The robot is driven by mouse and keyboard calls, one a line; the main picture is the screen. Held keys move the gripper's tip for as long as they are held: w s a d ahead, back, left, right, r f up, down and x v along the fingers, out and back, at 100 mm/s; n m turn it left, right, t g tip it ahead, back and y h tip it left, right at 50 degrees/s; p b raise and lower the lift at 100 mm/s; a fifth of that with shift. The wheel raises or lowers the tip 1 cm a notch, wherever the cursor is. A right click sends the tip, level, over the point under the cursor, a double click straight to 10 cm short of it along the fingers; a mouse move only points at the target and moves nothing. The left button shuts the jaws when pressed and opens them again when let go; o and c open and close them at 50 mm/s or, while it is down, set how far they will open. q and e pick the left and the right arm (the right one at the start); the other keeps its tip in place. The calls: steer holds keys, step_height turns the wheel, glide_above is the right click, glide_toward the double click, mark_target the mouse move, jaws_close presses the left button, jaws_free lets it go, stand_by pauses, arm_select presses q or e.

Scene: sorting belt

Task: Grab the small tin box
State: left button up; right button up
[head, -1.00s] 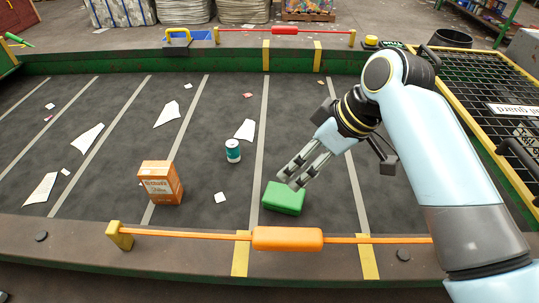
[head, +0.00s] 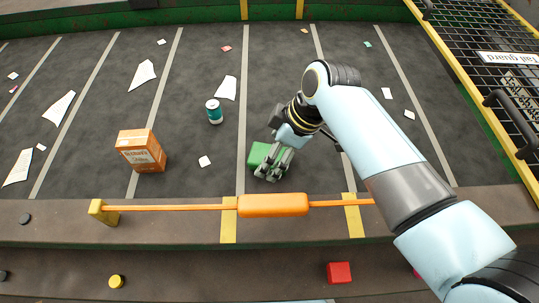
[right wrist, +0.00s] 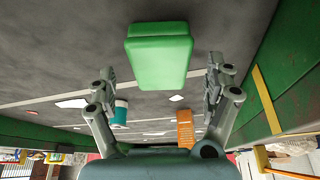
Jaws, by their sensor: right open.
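The small tin box looks to be the green box (head: 261,155) with rounded edges, lying on the dark belt right of the middle strip. My right gripper (head: 272,171) is over its near right side in the head view and partly hides it. In the right wrist view, the gripper (right wrist: 160,78) has its two fingers spread wide and nothing between them. The green box (right wrist: 158,55) lies ahead of the fingertips, roughly centred between them. Contact is not visible. My left gripper is not in view.
An orange carton (head: 141,151) and a teal can (head: 214,112) stand to the left on the belt (head: 190,185). An orange bar (head: 273,205) runs along the near edge, close to the gripper. A black mesh guard (head: 485,60) is at right. Paper scraps lie about.

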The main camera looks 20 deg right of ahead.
steer(key=shift+w+a+f, duration=0.1)
steer(key=shift+a+f, duration=0.1)
steer(key=shift+f, duration=0.4)
steer(key=c, duration=1.3)
steer(key=shift+r, duration=0.15)
